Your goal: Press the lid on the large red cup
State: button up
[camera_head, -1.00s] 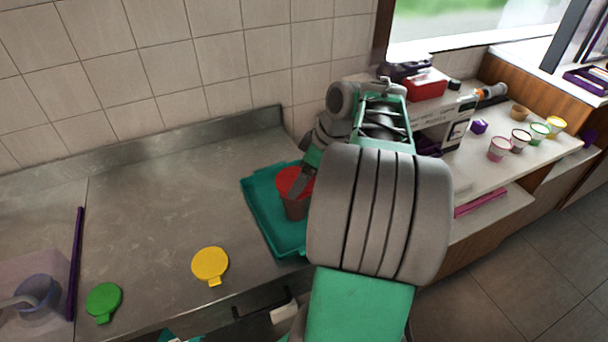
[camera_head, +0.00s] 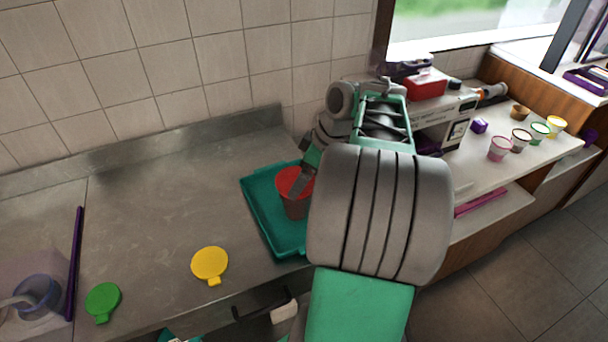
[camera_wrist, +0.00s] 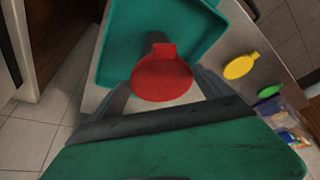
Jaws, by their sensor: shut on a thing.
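A red lid (camera_head: 290,179) with a small tab lies over the mouth of a dark reddish cup (camera_head: 296,209) in the head view. The cup stands upright on a teal tray (camera_head: 262,212). My gripper (camera_head: 299,182) comes down from the right and is shut on the red lid. In the wrist view the lid (camera_wrist: 162,80) sits between my two fingers, its tab pointing toward the tray (camera_wrist: 120,45). Part of the dark cup (camera_wrist: 157,40) shows past the tab. I cannot tell whether the lid is fully seated on the rim.
A yellow lid (camera_head: 210,264) and a green lid (camera_head: 104,300) lie on the steel counter (camera_head: 165,210). A purple rod (camera_head: 75,262) lies at left. Several small cups, including a pink one (camera_head: 499,148), stand on the right shelf. The counter behind the yellow lid is clear.

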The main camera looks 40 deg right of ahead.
jog(key=shift+f, duration=0.2)
dwell(0.4)
jog(key=o, duration=1)
jog(key=shift+o, duration=0.2)
jog(key=shift+r+p, duration=2.35)
jog(key=shift+r, duration=0.7)
jog(key=shift+c, duration=0.3)
grip_shut()
